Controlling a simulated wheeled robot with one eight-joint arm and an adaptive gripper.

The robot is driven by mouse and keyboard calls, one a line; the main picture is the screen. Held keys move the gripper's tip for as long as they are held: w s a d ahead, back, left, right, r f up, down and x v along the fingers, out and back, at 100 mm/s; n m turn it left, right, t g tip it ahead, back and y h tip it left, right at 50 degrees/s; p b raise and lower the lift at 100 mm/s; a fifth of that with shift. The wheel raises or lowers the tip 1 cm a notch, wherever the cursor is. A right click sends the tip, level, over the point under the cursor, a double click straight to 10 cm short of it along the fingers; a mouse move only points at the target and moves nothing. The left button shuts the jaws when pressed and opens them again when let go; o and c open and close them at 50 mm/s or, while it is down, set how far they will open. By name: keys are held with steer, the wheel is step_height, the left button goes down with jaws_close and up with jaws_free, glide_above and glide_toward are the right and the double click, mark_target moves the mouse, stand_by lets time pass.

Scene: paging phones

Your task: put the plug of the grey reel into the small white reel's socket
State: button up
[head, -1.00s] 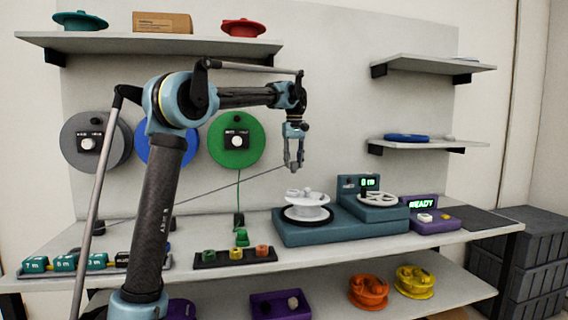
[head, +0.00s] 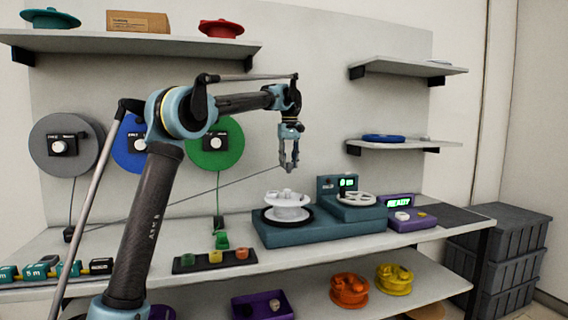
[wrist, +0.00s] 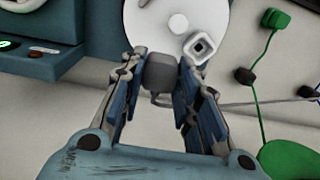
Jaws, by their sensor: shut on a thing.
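The grey reel (head: 55,128) hangs at the left of the back wall, and its thin cord (head: 190,201) runs up to my gripper (head: 289,168). My gripper points down and is shut on the grey plug (wrist: 160,72). The small white reel (head: 287,214) sits on the dark turntable of the teal machine, below my gripper and apart from it. In the wrist view the white reel (wrist: 150,22) lies past the fingertips. Its square socket (wrist: 198,47) shows to the right of the plug. The plug's front end is not clear to see.
The teal machine (head: 300,236) also carries a spoked white wheel (head: 356,199) and a green-lit display (head: 347,184). A purple READY box (head: 408,220) stands to its right. A dark tray of coloured plugs (head: 212,260) lies left. Blue and green reels (head: 222,160) hang behind.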

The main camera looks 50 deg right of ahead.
steer(key=shift+a, duration=0.1)
steer(key=w+a, duration=0.3)
steer(key=a, duration=0.3)
steer(key=shift+w+f, duration=0.2)
steer(key=shift+f, duration=0.2)
stand_by(0.7)
steer(key=shift+f, duration=0.1)
steer(key=shift+f, duration=2.4)
steer(key=shift+f, duration=1.3)
stand_by(0.3)
steer(key=o, duration=1.4)
